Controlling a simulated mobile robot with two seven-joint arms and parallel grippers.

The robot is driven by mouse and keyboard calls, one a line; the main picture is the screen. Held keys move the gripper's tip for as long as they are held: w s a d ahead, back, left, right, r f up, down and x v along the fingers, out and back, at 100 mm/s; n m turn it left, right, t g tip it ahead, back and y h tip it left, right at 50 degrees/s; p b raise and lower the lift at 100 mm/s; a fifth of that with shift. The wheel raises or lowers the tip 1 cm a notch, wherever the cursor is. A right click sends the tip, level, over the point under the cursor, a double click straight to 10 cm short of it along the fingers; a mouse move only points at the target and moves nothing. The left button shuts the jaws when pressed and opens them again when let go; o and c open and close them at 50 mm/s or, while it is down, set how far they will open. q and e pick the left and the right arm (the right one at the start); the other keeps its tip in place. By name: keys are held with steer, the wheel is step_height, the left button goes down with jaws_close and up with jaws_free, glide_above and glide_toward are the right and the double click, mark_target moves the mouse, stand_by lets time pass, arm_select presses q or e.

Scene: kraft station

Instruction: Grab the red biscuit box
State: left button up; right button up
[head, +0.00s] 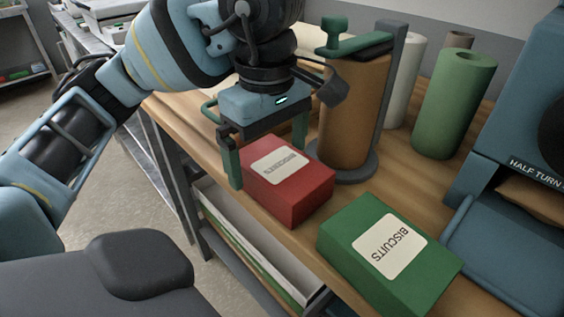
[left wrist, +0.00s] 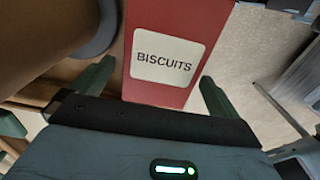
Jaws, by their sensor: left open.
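The red biscuit box (head: 300,198) lies flat on the wooden table near its left edge, with a white label reading BISCUITS. My left gripper (head: 268,160) is open above the far end of the box, with one green finger on each side of it. In the left wrist view the red box (left wrist: 178,85) runs between the two open fingers (left wrist: 152,90), with a gap at each side. Whether a finger touches the box cannot be told. My right gripper is not in view.
A green biscuit box (head: 345,235) lies to the right and nearer. A brown paper roll on a stand (head: 352,115) stands close behind the red box. A green roll (head: 452,105) and a blue machine (head: 520,240) are at right. A shelf (head: 255,250) is below the table edge.

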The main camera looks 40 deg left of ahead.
arm_select(q)
steer(key=shift+f, duration=0.1)
steer(key=c, duration=1.1)
steer(key=shift+c, duration=0.2)
step_height(320, 180, up, 28)
steer(key=p, duration=1.2)
steer(key=shift+p, duration=0.4)
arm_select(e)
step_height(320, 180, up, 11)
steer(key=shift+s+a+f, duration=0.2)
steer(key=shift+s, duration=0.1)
arm_select(q)
steer(key=shift+s, duration=0.1)
